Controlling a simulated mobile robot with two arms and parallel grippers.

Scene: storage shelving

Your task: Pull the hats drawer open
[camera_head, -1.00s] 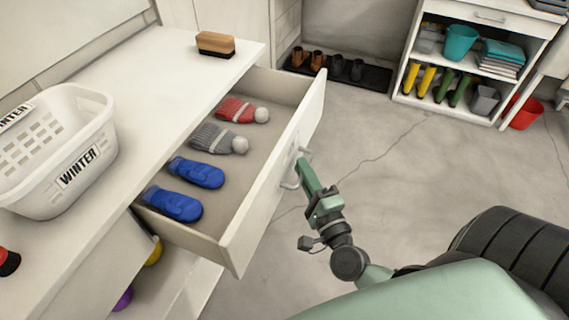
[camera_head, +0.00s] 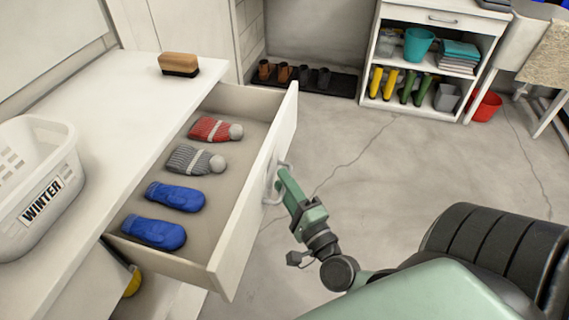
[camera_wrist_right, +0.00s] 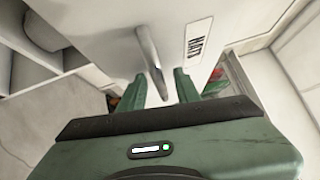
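The hats drawer (camera_head: 243,232) stands well out from the white counter unit. It holds a red hat (camera_head: 211,129), a grey hat (camera_head: 189,158) and blue mittens (camera_head: 174,196). My right gripper (camera_head: 279,178) is at the drawer's metal handle (camera_head: 270,186), on the outer side of the front. A label (camera_wrist_right: 198,42) is beside the handle. My left gripper is out of view.
A white WINTER basket (camera_head: 62,220) and a brush (camera_head: 179,65) stand on the counter (camera_head: 130,88). A shelf unit (camera_head: 405,108) with boots and a red bucket (camera_head: 487,106) are at the back. The floor (camera_head: 375,155) right of the drawer is clear.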

